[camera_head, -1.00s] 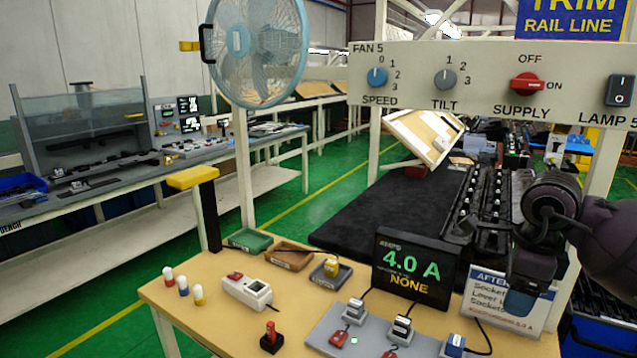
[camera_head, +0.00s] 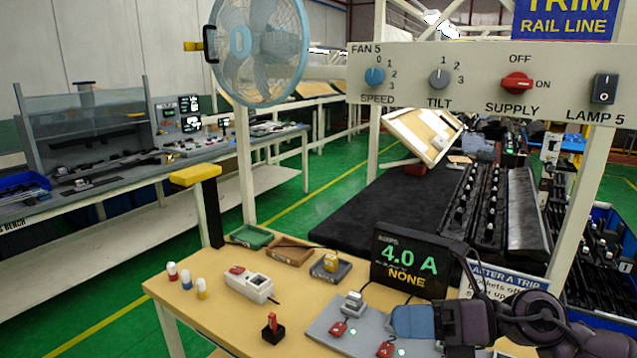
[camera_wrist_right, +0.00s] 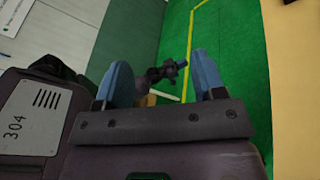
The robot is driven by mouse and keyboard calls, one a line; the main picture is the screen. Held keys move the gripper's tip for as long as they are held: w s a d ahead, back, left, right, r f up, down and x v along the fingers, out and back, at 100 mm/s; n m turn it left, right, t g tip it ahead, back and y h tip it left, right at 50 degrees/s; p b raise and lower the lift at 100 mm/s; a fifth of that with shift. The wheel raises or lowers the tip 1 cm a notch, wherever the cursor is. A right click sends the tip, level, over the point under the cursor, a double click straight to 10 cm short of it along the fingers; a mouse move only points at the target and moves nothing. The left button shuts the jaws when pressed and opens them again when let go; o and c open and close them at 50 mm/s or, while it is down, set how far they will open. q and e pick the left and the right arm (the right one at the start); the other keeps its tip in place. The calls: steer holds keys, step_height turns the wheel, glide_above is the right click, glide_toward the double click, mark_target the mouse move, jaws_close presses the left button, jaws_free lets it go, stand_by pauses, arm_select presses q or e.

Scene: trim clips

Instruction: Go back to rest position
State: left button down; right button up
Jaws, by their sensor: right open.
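My right gripper (camera_head: 412,322) is low at the right front of the tan table in the head view, its blue fingers over the right part of the grey socket board (camera_head: 327,325). In the right wrist view the two blue fingers of this gripper (camera_wrist_right: 164,80) stand wide apart with nothing held between them. Green floor and a yellow line show beyond them. My right arm hides the board's right end and part of the white notice (camera_head: 510,283). My left gripper is not in view.
A black display (camera_head: 408,262) reading 4.0 A stands behind the board. A white switch box (camera_head: 250,284), a red switch (camera_head: 272,325), small trays and several capped cylinders are on the table (camera_head: 215,318). A knob panel (camera_head: 440,95) and a fan (camera_head: 258,45) are above.

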steer(key=w+d+r+m+t+h, duration=0.1)
steer(key=d+m+t, duration=0.1)
steer(key=m+t, duration=0.55)
steer(key=w+d+r+m+t, duration=0.1)
steer(key=d+r+m+t, duration=0.15)
steer(key=m+t, duration=0.55)
steer(key=s+d+f+m+h, duration=0.2)
steer(key=d+f+m+h, duration=0.85)
steer(key=m+h, duration=0.75)
steer(key=s+f+m+g+y, duration=0.2)
steer(key=s+f+m+g, duration=0.8)
steer(key=s+f+g, duration=0.85)
steer(key=w+f+t+b, duration=0.2)
steer(key=f+t+b, duration=0.3)
steer(key=f, duration=0.5)
steer(key=w+f+t+b, duration=0.2)
steer(key=f+t+b, duration=0.3)
steer(key=f, duration=0.5)
steer(key=shift+f+t, duration=0.25)
steer(key=shift+t, duration=0.55)
